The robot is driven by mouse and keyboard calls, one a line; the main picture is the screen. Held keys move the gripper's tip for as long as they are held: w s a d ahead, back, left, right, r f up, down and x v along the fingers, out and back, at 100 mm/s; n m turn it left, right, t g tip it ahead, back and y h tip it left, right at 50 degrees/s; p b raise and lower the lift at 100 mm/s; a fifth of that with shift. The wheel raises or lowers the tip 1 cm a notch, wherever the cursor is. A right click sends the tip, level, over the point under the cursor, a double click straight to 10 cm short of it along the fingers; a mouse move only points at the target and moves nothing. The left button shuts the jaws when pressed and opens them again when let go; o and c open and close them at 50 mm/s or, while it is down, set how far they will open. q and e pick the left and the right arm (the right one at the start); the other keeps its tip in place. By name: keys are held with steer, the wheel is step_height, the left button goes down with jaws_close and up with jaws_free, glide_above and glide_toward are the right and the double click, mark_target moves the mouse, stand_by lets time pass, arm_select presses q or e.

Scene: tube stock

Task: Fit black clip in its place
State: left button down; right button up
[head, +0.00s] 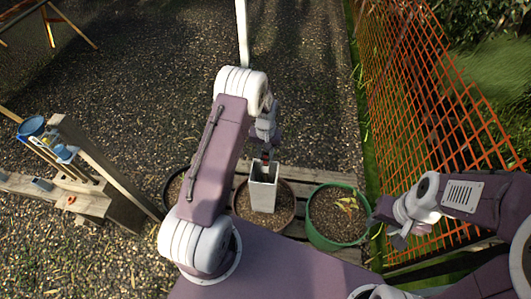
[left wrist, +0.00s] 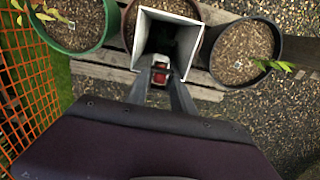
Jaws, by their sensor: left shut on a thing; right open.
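My left gripper (head: 265,156) is at the top rim of an upright, open-topped white square tube (head: 263,196). In the left wrist view, its fingers (left wrist: 161,80) are shut on a small red and white piece (left wrist: 160,72) at the near edge of the tube (left wrist: 143,38). I cannot tell whether this piece touches the tube. The tube's inside is dark. I cannot make out a black clip for sure in either view. My right gripper (head: 398,236) is open and empty at the right, away from the tube.
The tube stands at a brown pot (head: 284,212) of soil on wooden slats. A green pot (head: 338,243) is to its right; a dark pot (left wrist: 243,52) is on the other side. An orange mesh fence (head: 420,90) runs along the right. A wooden stand with blue items (head: 32,126) is at the left.

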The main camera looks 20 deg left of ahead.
mark_target(266, 157)
arm_select(q)
steer(key=shift+f+b, duration=1.05)
steer(key=shift+f, duration=0.45)
steer(key=shift+f+b, duration=0.4)
steer(key=shift+f, duration=0.15)
steer(key=c, duration=1)
jaws_free()
step_height(266, 157, up, 9)
steer(key=shift+r, duration=0.1)
